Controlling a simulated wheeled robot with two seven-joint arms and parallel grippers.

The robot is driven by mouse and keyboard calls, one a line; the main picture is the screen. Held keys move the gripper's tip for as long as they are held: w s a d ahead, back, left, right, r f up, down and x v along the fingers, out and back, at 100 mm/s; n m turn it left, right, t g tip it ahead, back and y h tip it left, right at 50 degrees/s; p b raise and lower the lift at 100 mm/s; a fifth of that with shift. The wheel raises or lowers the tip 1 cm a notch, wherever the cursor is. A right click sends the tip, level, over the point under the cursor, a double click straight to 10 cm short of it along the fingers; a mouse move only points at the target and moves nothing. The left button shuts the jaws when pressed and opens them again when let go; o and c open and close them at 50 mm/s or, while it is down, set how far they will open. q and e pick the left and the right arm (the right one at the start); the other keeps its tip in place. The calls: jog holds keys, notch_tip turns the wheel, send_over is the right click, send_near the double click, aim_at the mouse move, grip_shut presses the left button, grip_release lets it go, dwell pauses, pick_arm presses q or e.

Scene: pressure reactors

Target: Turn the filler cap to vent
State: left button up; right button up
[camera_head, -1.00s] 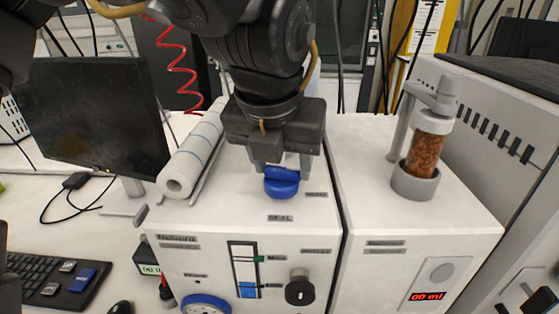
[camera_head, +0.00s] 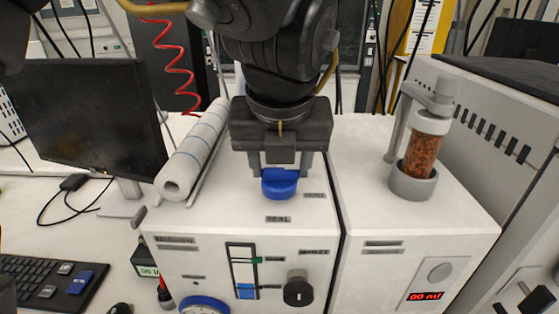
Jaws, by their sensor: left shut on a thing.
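The blue filler cap (camera_head: 280,184) sits on top of the white reactor cabinet (camera_head: 232,216), above the SEAL label (camera_head: 278,219). A second label (camera_head: 315,196), too blurred to read surely, lies to the right of the cap. My left gripper (camera_head: 280,170) points down from above and is shut on the cap, with a finger on its left and right sides. The cap's upper back part is hidden by the gripper. My right gripper is not clearly in view; only a dark part shows at the lower left edge.
A paper roll (camera_head: 193,155) lies left of the gripper, beside a monitor (camera_head: 88,124). A dispenser with a brown-filled cylinder (camera_head: 422,150) stands on the right cabinet. A black knob (camera_head: 298,291) and a blue-rimmed gauge (camera_head: 204,305) are on the front panel.

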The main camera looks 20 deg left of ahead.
pick_arm(q)
jog(key=o, duration=1)
jog(key=v, duration=1)
jog(key=shift+s+r+p, duration=0.2)
jog(key=shift+r+p, duration=0.15)
jog(key=shift+p, duration=0.05)
